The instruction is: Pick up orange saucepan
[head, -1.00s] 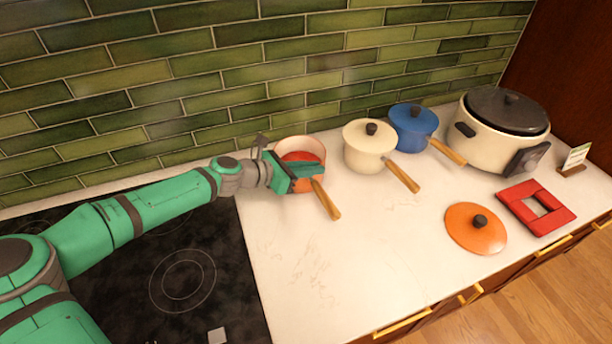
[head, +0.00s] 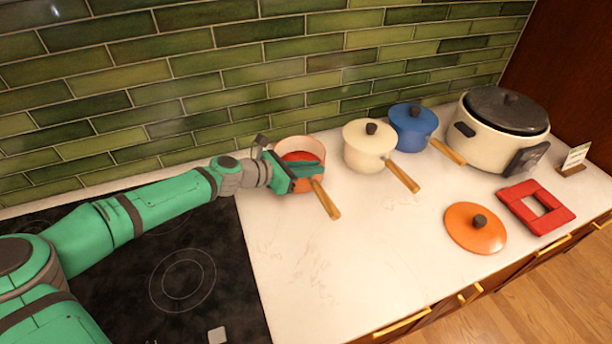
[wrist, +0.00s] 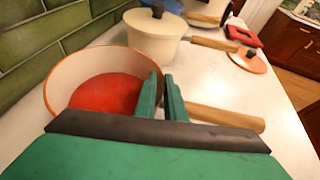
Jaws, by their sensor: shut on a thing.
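The orange saucepan (head: 299,146) stands uncovered at the back of the white counter, near the tiled wall, with its wooden handle (head: 327,199) toward the front right. It has a pale inner wall and a red-orange bottom, and also shows large in the wrist view (wrist: 104,94). My gripper (head: 316,169) is shut on the saucepan at its near side, by the root of the handle. In the wrist view my two fingers (wrist: 163,96) are close together there. The exact contact is hidden. I cannot tell whether the saucepan is off the counter. The orange lid (head: 470,232) lies apart at the front right.
A cream saucepan (head: 364,155) stands close to the right, then a blue saucepan (head: 410,137) and a cream slow cooker (head: 490,137). A red square trivet (head: 515,197) lies near the lid. A black cooktop (head: 200,300) is at left. The counter's front middle is clear.

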